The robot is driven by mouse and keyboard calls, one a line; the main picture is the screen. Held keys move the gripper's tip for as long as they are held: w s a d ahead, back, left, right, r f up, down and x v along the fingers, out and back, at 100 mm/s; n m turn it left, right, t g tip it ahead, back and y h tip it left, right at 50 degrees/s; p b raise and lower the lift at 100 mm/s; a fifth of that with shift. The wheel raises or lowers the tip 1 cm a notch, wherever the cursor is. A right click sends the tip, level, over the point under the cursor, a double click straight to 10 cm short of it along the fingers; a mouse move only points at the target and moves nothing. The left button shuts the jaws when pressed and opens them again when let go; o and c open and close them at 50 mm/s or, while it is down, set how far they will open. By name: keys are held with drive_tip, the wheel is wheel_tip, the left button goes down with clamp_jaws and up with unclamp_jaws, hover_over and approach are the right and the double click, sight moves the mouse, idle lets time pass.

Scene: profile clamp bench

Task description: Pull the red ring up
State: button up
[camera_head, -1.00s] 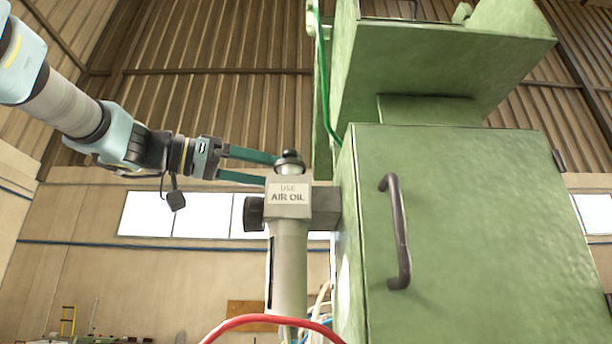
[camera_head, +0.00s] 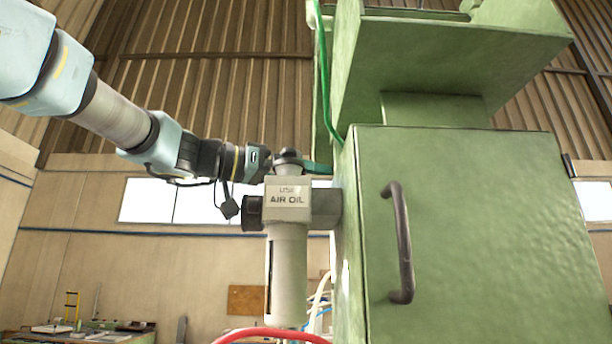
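I see no clear red ring; a red curved hose-like piece (camera_head: 268,333) shows at the bottom edge, partly cut off. The grey lubricator unit (camera_head: 287,270), marked "AIR OIL", stands upright with a black knob (camera_head: 288,157) on top. My gripper (camera_head: 317,168) reaches in from the left at the height of the knob. One teal finger shows to the right of the knob, near the green cabinet; the other is hidden. I cannot tell whether the fingers touch the knob or how far apart they are.
The green cabinet (camera_head: 470,250) with a dark handle (camera_head: 403,245) fills the right side, close to the gripper. A green hose (camera_head: 326,75) runs down its left edge. White and blue lines (camera_head: 318,300) hang behind the unit. The space left of the unit is open.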

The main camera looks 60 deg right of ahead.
clamp_jaws()
idle(0.5)
